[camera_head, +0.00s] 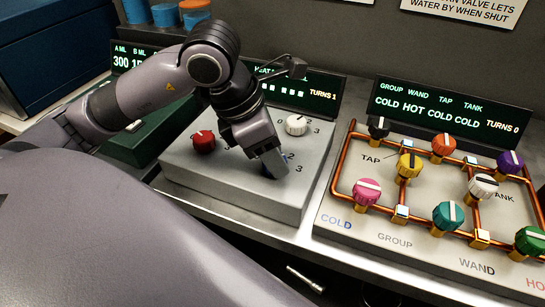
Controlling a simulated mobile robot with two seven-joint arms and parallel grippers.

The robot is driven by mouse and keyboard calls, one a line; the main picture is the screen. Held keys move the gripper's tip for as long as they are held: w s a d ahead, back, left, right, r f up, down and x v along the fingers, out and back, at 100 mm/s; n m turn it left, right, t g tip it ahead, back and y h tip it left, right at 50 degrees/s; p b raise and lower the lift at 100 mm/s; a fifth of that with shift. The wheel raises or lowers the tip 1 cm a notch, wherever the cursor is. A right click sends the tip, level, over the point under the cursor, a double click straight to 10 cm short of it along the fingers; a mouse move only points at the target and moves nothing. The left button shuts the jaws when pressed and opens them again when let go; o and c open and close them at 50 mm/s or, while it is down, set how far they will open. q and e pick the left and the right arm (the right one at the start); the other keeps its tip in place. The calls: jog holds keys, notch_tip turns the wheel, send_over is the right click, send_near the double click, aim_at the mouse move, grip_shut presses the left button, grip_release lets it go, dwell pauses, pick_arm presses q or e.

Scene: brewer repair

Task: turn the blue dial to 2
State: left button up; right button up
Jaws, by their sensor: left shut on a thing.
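The grey dial box (230,194) stands on the bench in the middle of the view. My left gripper (272,163) reaches down to the front right of its top and is shut on the blue dial there. The dial is almost wholly hidden by the fingers, and where its pointer stands cannot be seen. The printed marks 2 and 3 show just right of the fingers. A red dial (203,141) and a white dial (297,124) sit on the same box. My right gripper is out of view.
A dark display (310,90) behind the box reads "TURNS 1", partly covered by my arm. To the right is a panel with copper pipes (346,165) and several coloured valve knobs. Its display (450,112) reads "TURNS 0". Blue and orange round containers stand at the back left.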

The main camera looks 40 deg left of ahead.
aim_at(259, 176)
pick_arm(q)
jog(key=shift+n+t+y+b, duration=0.3)
jog(key=shift+n+y+b, duration=0.45)
jog(key=shift+n, duration=1.05)
jog(key=o, duration=1.1)
jog(key=shift+c, duration=0.2)
jog(key=shift+r, duration=0.1)
jog(key=d+v, duration=0.1)
jog(key=v, duration=0.6)
jog(key=shift+a, duration=0.45)
jog(key=shift+s, duration=0.1)
